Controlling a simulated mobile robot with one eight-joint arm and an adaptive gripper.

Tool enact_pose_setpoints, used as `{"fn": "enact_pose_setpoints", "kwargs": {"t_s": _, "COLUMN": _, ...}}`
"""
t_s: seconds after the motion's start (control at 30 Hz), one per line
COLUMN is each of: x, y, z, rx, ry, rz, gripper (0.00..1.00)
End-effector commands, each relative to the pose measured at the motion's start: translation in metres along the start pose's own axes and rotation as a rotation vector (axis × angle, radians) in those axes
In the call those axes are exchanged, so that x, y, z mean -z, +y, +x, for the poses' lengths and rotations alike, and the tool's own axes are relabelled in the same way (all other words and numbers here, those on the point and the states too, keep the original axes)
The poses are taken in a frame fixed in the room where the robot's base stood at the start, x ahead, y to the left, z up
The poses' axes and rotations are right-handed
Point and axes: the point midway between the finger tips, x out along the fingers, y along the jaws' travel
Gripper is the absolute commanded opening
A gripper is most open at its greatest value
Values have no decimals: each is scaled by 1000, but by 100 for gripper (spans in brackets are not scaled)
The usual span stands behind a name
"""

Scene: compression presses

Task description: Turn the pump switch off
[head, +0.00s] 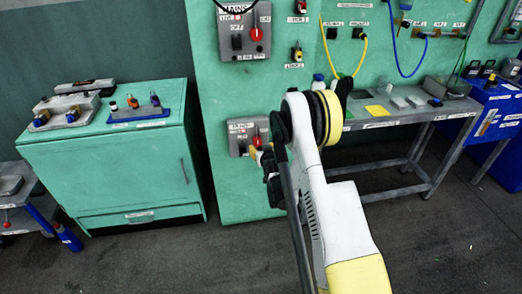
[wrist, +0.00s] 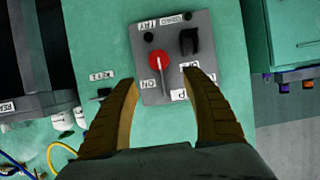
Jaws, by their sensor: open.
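A grey switch box (wrist: 200,65) on the teal wall fills the middle of the wrist view. It carries a red rotary knob (wrist: 157,62) with a light pointer line running down in the picture, and a black switch (wrist: 189,41) to its right. Small labels surround them; I cannot clearly read which marks the pump. My gripper (wrist: 160,80) is open, its two brown fingers spread near the box's lower part in the picture, with nothing between them. In the head view the box (head: 237,139) is partly hidden by my gripper (head: 263,162).
A similar grey box (head: 234,20) with a red knob (head: 256,34) is higher on the wall. A teal cabinet (head: 120,175) stands left, holding small devices. A metal workbench (head: 400,123) and blue crate (head: 498,105) are right. Yellow (head: 361,55) and blue cables hang on the wall.

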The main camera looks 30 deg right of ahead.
Motion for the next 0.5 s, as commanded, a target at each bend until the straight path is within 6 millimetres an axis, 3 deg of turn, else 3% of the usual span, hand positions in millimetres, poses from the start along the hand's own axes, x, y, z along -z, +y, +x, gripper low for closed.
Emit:
{"fn": "enact_pose_setpoints", "kwargs": {"t_s": 0.17, "x": -4, "y": 1, "z": 20, "rx": -1, "ry": 2, "rz": 0, "gripper": 57}}
{"fn": "enact_pose_setpoints", "kwargs": {"t_s": 0.5, "x": -5, "y": 1, "z": 86, "rx": -1, "ry": 2, "rz": 1, "gripper": 57}}
